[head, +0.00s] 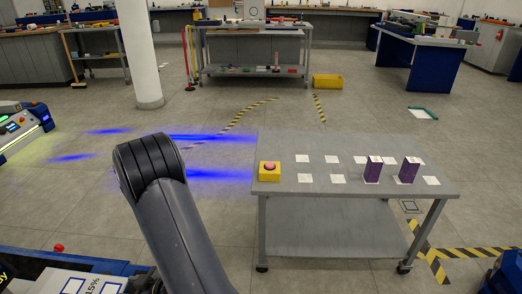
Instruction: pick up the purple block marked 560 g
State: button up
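Two upright purple blocks stand on the grey cart table at its right half. One is the left purple block (373,169) and the other is the right purple block (408,170). They stand apart with a gap between them. Their markings are too small to read, so I cannot tell which is the 560 g one. My gripper is not in view; only a dark link of my arm shows, left of the cart.
The grey cart (310,181) has several white squares on its top and a yellow box with a red button (269,171) at its left end. A white pillar (139,50) stands at the back left. Open floor lies behind the cart.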

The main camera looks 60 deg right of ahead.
aim_at(410, 166)
jog(key=z, duration=3.2)
